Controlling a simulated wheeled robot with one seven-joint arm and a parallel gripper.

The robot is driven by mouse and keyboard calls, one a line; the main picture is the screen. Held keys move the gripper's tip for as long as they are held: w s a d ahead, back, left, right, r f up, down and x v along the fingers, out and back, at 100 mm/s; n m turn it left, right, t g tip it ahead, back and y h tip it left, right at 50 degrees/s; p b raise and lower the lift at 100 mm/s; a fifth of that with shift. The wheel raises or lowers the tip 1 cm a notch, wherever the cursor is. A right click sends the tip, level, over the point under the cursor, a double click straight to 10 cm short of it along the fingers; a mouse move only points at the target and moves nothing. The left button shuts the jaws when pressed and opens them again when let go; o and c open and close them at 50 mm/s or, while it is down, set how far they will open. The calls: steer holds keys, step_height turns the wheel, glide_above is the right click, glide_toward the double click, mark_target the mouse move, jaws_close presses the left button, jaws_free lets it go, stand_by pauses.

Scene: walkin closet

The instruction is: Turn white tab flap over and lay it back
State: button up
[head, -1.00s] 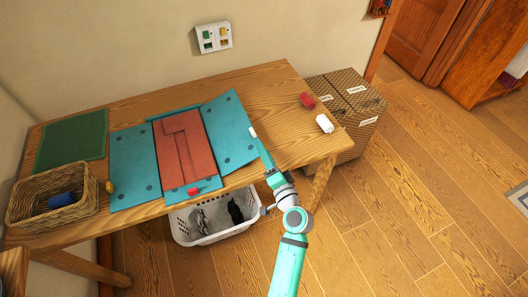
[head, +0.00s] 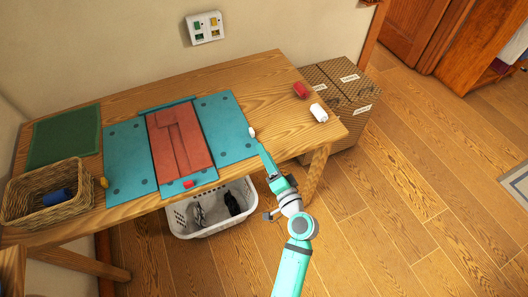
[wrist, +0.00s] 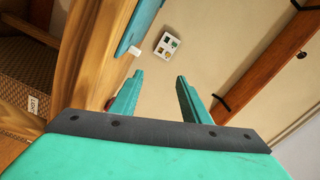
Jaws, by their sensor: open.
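A teal folding board lies on the wooden table with a red folded garment (head: 180,145) on its middle. Its right-hand flap (head: 225,125) lies about flat, open to the right, with a white tab (head: 252,132) on its outer edge. My gripper (head: 259,146) is at the table's front side, just by the tab, open and empty. In the wrist view my open gripper (wrist: 158,88) has the white tab (wrist: 135,50) and the flap's teal edge (wrist: 140,25) beyond its left finger; nothing is between the fingers. Whether a finger touches the flap cannot be told.
The left flap (head: 130,155) has a yellow tab (head: 104,183); the front flap has a red tab (head: 188,184). A wicker basket (head: 25,210) and green mat (head: 62,138) are left. Red (head: 300,90) and white (head: 319,113) items lie right. A white laundry basket (head: 210,222) stands below.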

steer(key=v, duration=0.7)
stand_by(0.6)
steer(key=shift+s, duration=0.1)
stand_by(0.5)
steer(key=s+f+n+g+h, duration=0.15)
steer(key=s+f+h, duration=0.45)
steer(key=s+f, duration=0.65)
steer(key=s+a+r+n, duration=0.2)
steer(key=s+r, duration=0.3)
steer(key=s, duration=0.4)
steer(key=s+a+r+n+h, duration=0.1)
steer(key=s+a+r+n, duration=0.1)
steer(key=s+r+n, duration=0.3)
steer(key=v, duration=0.4)
steer(key=shift+s+f, duration=0.2)
steer(key=shift+s, duration=0.2)
